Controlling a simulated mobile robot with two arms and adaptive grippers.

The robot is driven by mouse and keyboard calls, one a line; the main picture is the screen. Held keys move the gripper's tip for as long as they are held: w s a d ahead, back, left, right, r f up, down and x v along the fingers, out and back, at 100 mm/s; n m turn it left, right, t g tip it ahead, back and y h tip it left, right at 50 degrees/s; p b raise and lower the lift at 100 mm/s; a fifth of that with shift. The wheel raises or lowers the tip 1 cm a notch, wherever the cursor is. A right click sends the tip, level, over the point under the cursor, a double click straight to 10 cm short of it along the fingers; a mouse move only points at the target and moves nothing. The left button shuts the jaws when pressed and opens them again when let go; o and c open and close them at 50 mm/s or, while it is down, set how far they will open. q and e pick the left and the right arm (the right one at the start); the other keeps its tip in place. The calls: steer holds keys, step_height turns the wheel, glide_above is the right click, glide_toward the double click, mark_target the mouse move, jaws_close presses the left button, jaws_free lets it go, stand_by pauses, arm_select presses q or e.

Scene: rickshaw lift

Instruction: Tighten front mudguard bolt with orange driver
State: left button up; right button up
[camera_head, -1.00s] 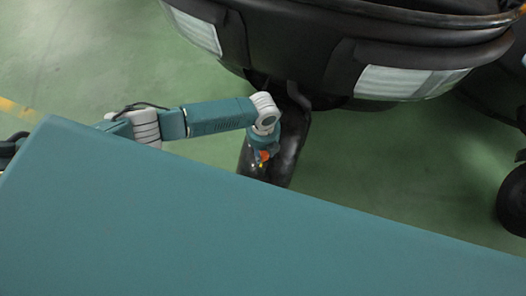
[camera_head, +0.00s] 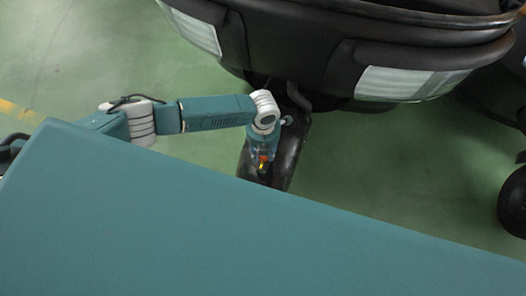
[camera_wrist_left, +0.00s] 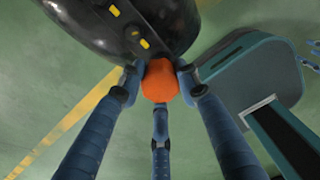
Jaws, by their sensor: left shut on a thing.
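My left gripper (camera_head: 262,157) is over the black front mudguard (camera_head: 288,158) in the head view. In the left wrist view its blue fingers (camera_wrist_left: 160,88) are closed around the orange driver (camera_wrist_left: 160,80); the orange part shows between the fingertips. The mudguard (camera_wrist_left: 95,20) lies just beyond the driver, with several yellow marks or slots on its dark surface. I cannot tell which is the bolt, or whether the driver's tip touches it. In the head view only a small orange spot of the driver (camera_head: 263,158) shows.
The black rickshaw front (camera_head: 290,45) with pale light panels (camera_head: 405,84) stands above the mudguard. A dark wheel (camera_head: 514,200) is at the far right. The green floor (camera_head: 400,165) is clear right of the mudguard. A yellow floor line (camera_wrist_left: 75,125) shows in the wrist view.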

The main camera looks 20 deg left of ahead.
arm_select(q)
steer(key=shift+r+p, duration=2.45)
steer(key=shift+r, duration=0.5)
steer(key=shift+w+r+n, duration=0.2)
steer(key=shift+r+n, duration=0.1)
step_height(320, 180, up, 20)
steer(key=n, duration=1.9)
steer(key=s+a+r+n, duration=0.2)
steer(key=s+r+n, duration=0.2)
steer(key=r+n, duration=0.3)
steer(key=s+a+r+n, duration=0.3)
steer(key=r+n, duration=0.5)
steer(key=n, duration=0.3)
steer(key=shift+s+a+n, duration=0.3)
steer(key=shift+s+a, duration=0.05)
steer(key=shift+s, duration=0.4)
